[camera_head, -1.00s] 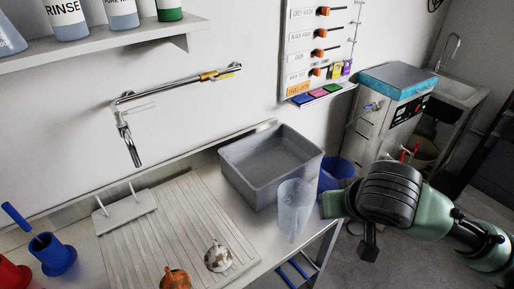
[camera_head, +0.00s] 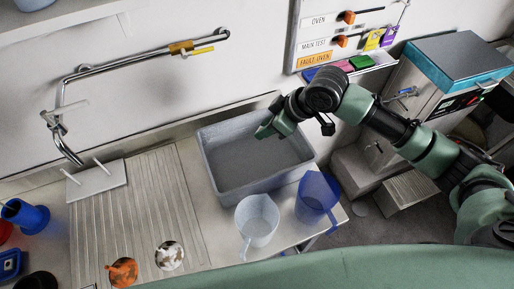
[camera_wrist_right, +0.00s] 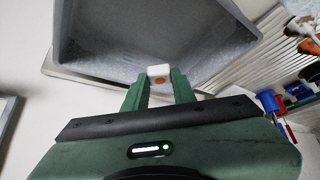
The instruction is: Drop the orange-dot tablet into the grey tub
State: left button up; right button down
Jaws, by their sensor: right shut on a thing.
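The orange-dot tablet (camera_wrist_right: 158,75) is a small white piece with an orange spot, held between the fingertips of my right gripper (camera_wrist_right: 160,85) in the right wrist view. In the head view, my right gripper (camera_head: 264,131) reaches in from the right over the grey tub (camera_head: 215,180); the tablet cannot be made out there. The grey tub is an open rectangular basin on the bench, and its inside looks empty where visible. Its wall also shows in the right wrist view (camera_wrist_right: 90,30), beyond the fingertips. My left gripper is not in view.
A clear jug (camera_head: 257,222) and a blue jug (camera_head: 318,195) stand in front of the tub. A ribbed drainboard (camera_head: 130,220) lies to its left, with an orange item (camera_head: 122,271) and a mottled item (camera_head: 170,256). A wall tap (camera_head: 62,140) hangs further left.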

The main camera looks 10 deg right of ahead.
jog(key=shift+w+a+n, duration=0.15)
jog(key=shift+a+n, duration=0.1)
jog(key=shift+n, duration=0.05)
jog(key=shift+a+f, duration=0.1)
jog(key=shift+f, duration=0.05)
jog(key=shift+f+b, duration=0.25)
jog(key=shift+b, duration=0.05)
notch_tip(320, 180, down, 5)
jog(key=b, duration=0.6)
jog(key=shift+f+b, duration=0.2)
jog(key=shift+b, duration=0.2)
jog(key=c, duration=1.1)
grip_release()
jog(key=shift+d, duration=0.2)
jog(key=shift+b+v, duration=0.45)
jog(key=shift+v, duration=3.4)
